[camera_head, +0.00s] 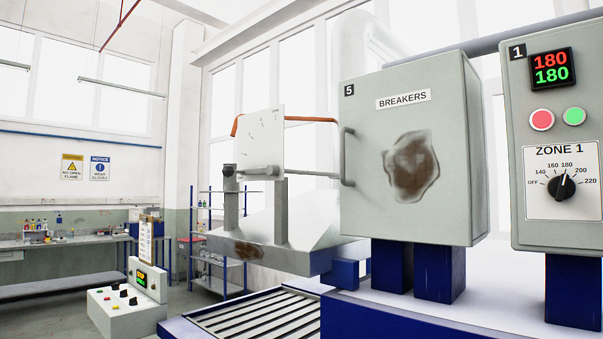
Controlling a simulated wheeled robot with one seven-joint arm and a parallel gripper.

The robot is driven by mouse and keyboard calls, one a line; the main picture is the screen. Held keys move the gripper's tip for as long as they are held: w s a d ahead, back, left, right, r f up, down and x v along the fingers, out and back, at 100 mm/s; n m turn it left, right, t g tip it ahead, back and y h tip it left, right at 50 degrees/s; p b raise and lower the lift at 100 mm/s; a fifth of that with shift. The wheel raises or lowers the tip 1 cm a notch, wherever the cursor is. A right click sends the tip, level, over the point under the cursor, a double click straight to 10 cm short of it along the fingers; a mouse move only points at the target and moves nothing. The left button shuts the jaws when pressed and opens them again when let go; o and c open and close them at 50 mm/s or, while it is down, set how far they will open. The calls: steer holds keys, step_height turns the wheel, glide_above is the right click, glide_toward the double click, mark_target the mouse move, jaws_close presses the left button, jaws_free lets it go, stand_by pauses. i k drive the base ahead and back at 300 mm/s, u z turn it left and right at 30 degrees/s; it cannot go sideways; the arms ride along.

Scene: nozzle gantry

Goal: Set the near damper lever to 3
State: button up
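No part clearly reads as the near damper lever. A white upright plate (260,138) with small dark marks stands on grey posts left of centre; the marks are too small to read. An orange-brown bar (310,120) passes behind the plate and shows at both sides, with its left end bent down. A thin grey rod (300,172) runs level below the plate toward the breaker box. I cannot tell which of these, if any, is the lever, nor its setting. My gripper is not in view.
A closed breaker box (372,200) and the Zone 1 panel (526,110) stand on blue legs at right. A slatted conveyor (250,320) lies below. A control console (125,300) stands at lower left. Open floor (40,315) shows at left.

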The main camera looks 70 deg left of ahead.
mark_target(227, 171)
steer(key=u, duration=3.4)
steer(key=i, duration=0.7)
steer(key=u, duration=0.65)
steer(key=i, duration=0.65)
steer(key=z, duration=0.2)
